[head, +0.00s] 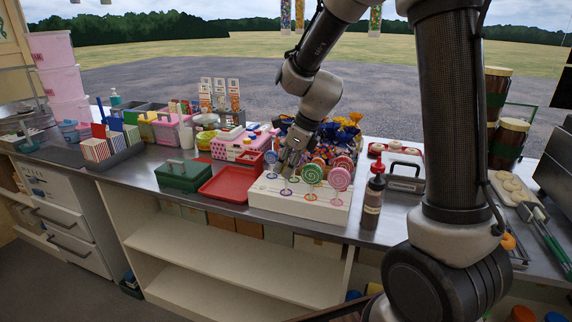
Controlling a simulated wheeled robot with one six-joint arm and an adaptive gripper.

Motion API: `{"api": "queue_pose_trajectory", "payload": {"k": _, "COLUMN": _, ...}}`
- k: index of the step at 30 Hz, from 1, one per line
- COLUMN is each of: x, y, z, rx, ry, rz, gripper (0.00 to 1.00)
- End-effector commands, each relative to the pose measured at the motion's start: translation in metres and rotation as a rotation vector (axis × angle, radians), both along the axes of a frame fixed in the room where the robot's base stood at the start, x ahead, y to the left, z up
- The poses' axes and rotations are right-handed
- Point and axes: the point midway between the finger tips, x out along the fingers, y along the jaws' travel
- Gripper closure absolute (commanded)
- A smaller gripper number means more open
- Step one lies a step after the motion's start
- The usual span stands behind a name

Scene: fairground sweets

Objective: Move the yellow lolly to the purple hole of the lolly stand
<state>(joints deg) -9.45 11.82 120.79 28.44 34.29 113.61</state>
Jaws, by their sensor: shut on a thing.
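The white lolly stand (283,204) lies on the steel counter, with coloured rings around its holes. A green swirl lolly (312,174) and a pink one (340,179) stand upright in its front row. A blue and red lolly (270,157) stands at the back left, and red-brown lollies (343,162) stand at the back right. My gripper (288,169) points down over the stand's left-middle part and is shut. What it holds is mostly hidden by the fingers. No yellow lolly shows clearly elsewhere on the stand. I cannot tell the purple hole's ring apart for certain near the fingers.
A red tray (227,184) and a green box (184,176) lie left of the stand. A dark sauce bottle (373,203) stands close at its right. Wrapped sweets (345,133) crowd behind it. The counter's front edge runs just before the stand.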

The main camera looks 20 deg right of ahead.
Motion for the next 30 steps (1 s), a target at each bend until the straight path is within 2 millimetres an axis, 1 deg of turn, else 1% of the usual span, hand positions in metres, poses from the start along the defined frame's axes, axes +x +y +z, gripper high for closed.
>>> {"api": "queue_pose_trajectory", "payload": {"k": 8, "x": -0.0001, "y": -0.0001, "z": -0.0025, "rx": 0.000, "ry": 0.000, "rz": 0.000, "gripper": 1.00}}
{"api": "queue_pose_trajectory", "payload": {"k": 9, "x": -0.0001, "y": -0.0001, "z": -0.0025, "rx": 0.000, "ry": 0.000, "rz": 0.000, "gripper": 0.81}}
{"api": "queue_pose_trajectory", "payload": {"k": 11, "x": -0.0001, "y": -0.0001, "z": -0.0025, "rx": 0.000, "ry": 0.000, "rz": 0.000, "gripper": 0.70}}
{"api": "queue_pose_trajectory", "payload": {"k": 12, "x": -0.0001, "y": -0.0001, "z": -0.0025, "rx": 0.000, "ry": 0.000, "rz": 0.000, "gripper": 0.63}}
{"api": "queue_pose_trajectory", "payload": {"k": 13, "x": -0.0002, "y": -0.0001, "z": -0.0025, "rx": 0.000, "ry": 0.000, "rz": 0.000, "gripper": 0.61}}
{"api": "queue_pose_trajectory", "payload": {"k": 19, "x": -0.0002, "y": -0.0001, "z": -0.0025, "rx": 0.000, "ry": 0.000, "rz": 0.000, "gripper": 0.61}}
{"api": "queue_pose_trajectory", "payload": {"k": 20, "x": -0.0002, "y": -0.0001, "z": -0.0025, "rx": 0.000, "ry": 0.000, "rz": 0.000, "gripper": 0.57}}
{"api": "queue_pose_trajectory", "payload": {"k": 21, "x": -0.0002, "y": -0.0001, "z": -0.0025, "rx": 0.000, "ry": 0.000, "rz": 0.000, "gripper": 0.50}}
{"api": "queue_pose_trajectory", "payload": {"k": 23, "x": -0.0002, "y": -0.0001, "z": -0.0025, "rx": 0.000, "ry": 0.000, "rz": 0.000, "gripper": 0.40}}
{"api": "queue_pose_trajectory", "payload": {"k": 24, "x": -0.0002, "y": -0.0001, "z": -0.0025, "rx": 0.000, "ry": 0.000, "rz": 0.000, "gripper": 0.33}}
{"api": "queue_pose_trajectory", "payload": {"k": 30, "x": -0.0002, "y": 0.0000, "z": -0.0025, "rx": 0.000, "ry": 0.000, "rz": 0.000, "gripper": 0.33}}
